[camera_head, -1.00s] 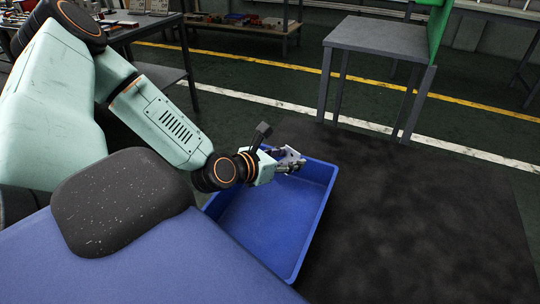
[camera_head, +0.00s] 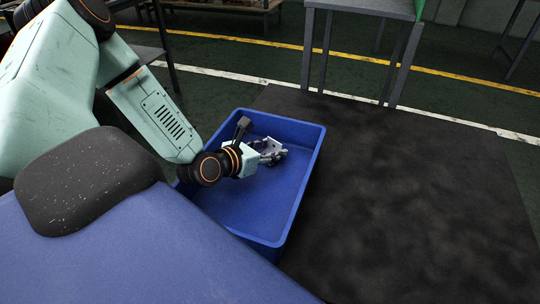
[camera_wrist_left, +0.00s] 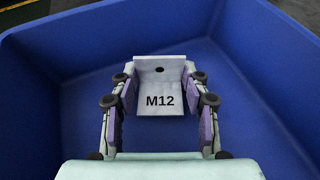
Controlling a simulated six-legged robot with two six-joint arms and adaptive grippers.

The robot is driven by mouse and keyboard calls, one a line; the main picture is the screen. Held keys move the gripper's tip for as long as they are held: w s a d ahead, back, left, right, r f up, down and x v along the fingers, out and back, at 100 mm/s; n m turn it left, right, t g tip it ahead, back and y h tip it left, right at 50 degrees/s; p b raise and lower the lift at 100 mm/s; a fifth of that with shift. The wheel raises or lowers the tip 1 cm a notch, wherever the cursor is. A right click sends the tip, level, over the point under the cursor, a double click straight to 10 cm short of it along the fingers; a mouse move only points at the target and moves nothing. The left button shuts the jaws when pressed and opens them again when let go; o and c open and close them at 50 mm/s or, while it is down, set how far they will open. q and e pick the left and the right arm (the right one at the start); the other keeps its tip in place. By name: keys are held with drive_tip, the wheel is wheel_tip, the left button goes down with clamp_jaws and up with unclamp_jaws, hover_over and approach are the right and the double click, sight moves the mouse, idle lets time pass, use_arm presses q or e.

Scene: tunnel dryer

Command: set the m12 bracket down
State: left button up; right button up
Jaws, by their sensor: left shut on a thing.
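The M12 bracket (camera_wrist_left: 160,88) is a pale, bent metal plate with a hole in its upper part and "M12" in black on its lower part. My left gripper (camera_wrist_left: 160,105) is shut on it, one finger on each side. In the head view, the left gripper (camera_head: 270,152) holds the bracket over the inside of a blue bin (camera_head: 290,212). The bracket is small and partly hidden there. Whether it touches the bin floor, I cannot tell. My right gripper is not in view.
The blue bin's walls (camera_wrist_left: 38,100) rise around the gripper in the wrist view. A dark mat (camera_head: 400,200) lies bare to the right of the bin. A grey table (camera_head: 365,14) stands behind the mat.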

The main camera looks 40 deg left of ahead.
use_arm(q)
drive_tip(key=shift+f, duration=0.1)
drive_tip(key=shift+f, duration=0.2)
drive_tip(key=o, duration=1.2)
